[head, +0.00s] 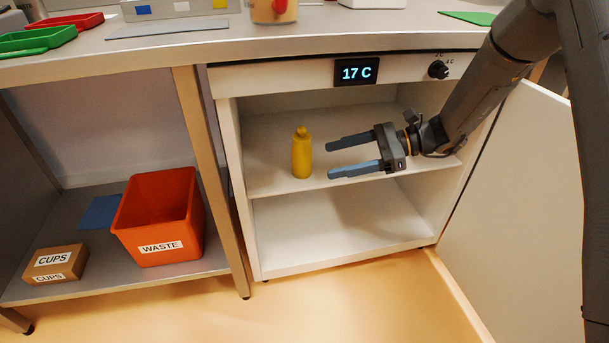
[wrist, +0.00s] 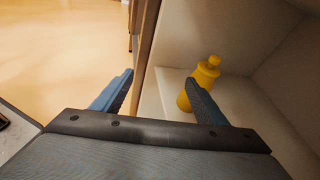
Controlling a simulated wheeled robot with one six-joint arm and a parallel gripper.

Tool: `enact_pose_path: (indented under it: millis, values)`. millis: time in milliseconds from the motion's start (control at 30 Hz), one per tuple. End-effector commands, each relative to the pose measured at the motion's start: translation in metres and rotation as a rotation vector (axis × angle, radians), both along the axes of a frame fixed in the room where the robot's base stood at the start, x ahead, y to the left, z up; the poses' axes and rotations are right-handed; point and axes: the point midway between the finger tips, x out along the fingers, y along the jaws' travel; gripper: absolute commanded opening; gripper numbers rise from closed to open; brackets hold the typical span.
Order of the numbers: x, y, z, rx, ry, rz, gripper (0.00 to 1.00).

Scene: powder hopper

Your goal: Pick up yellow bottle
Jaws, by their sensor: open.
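The yellow bottle (head: 301,156) stands upright on the upper shelf of the open white cabinet, towards its left side in the head view. My gripper (head: 329,159) is open and empty, reaching in from the right with its two blue fingers pointing left towards the bottle. A gap shows between the fingertips and the bottle. In the wrist view the bottle (wrist: 208,74) appears beyond one finger, which hides part of its lower body. It is not between the fingers of my gripper (wrist: 163,82) there.
The cabinet (head: 229,160) has a bare lower shelf (head: 340,233). Its door (head: 520,200) stands open at the right. A display (head: 356,72) reads 17 C. An orange waste bin (head: 155,215) and a cups box (head: 55,264) sit on the low shelf at left.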

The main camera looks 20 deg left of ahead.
Motion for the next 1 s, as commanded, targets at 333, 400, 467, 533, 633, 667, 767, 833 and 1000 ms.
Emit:
enact_pose_path:
  millis: [333,400,467,533,633,667,767,833,1000]
  values:
    - [0.076,0.043,-0.057,0.254,0.166,-0.134,0.67]
    - [0.081,0.046,-0.059,0.273,0.178,-0.141,0.67]
    - [0.082,0.049,-0.059,0.282,0.183,-0.145,0.67]
    - [0.082,0.056,-0.059,0.285,0.185,-0.145,0.67]
    - [0.08,0.066,-0.059,0.286,0.184,-0.146,0.67]
    - [0.079,0.069,-0.059,0.285,0.183,-0.146,0.67]
    - [0.078,0.075,-0.059,0.284,0.183,-0.146,0.67]
    - [0.077,0.08,-0.06,0.284,0.183,-0.146,0.67]
    - [0.073,0.103,-0.065,0.283,0.183,-0.144,0.67]
